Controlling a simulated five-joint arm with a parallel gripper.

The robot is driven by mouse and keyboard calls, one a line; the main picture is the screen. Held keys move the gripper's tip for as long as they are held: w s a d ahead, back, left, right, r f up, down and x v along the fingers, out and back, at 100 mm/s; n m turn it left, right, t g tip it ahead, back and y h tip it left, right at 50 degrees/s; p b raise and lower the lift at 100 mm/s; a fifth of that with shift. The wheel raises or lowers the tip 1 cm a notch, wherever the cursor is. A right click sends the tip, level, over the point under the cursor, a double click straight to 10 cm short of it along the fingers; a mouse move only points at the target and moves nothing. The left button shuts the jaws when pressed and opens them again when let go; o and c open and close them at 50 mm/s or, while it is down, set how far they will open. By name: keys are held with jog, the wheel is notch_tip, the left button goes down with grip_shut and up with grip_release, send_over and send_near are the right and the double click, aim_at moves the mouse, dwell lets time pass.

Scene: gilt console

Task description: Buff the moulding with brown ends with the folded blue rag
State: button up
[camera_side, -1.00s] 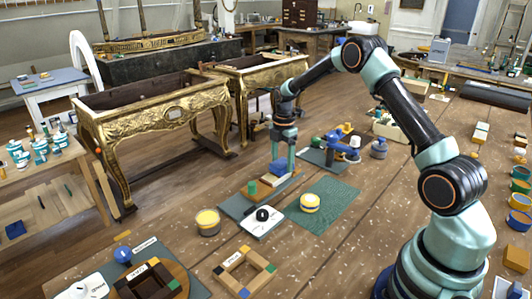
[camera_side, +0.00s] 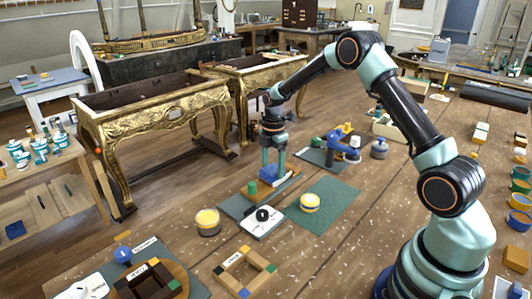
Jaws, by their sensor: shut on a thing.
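My gripper (camera_side: 273,166) points straight down over the grey-green mat (camera_side: 232,206) in the middle of the bench. It is shut on a small blue piece, the folded blue rag (camera_side: 269,174), which shows low between the fingers. A light wooden moulding (camera_side: 287,184) lies slantwise on the mat under and beside the gripper. The colour of its ends is too small to make out. I cannot tell whether the rag touches the moulding or hangs just above it. A green block (camera_side: 252,187) stands just left of the gripper.
A yellow jar (camera_side: 208,221) is at front left. A blue clamp-like tool (camera_side: 346,149) stands at right behind.

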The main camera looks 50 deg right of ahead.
jog(key=shift+d, duration=3.15)
jog(key=shift+a, duration=4.35)
jog(key=shift+d, duration=4.3)
notch_tip(320, 180, up, 8)
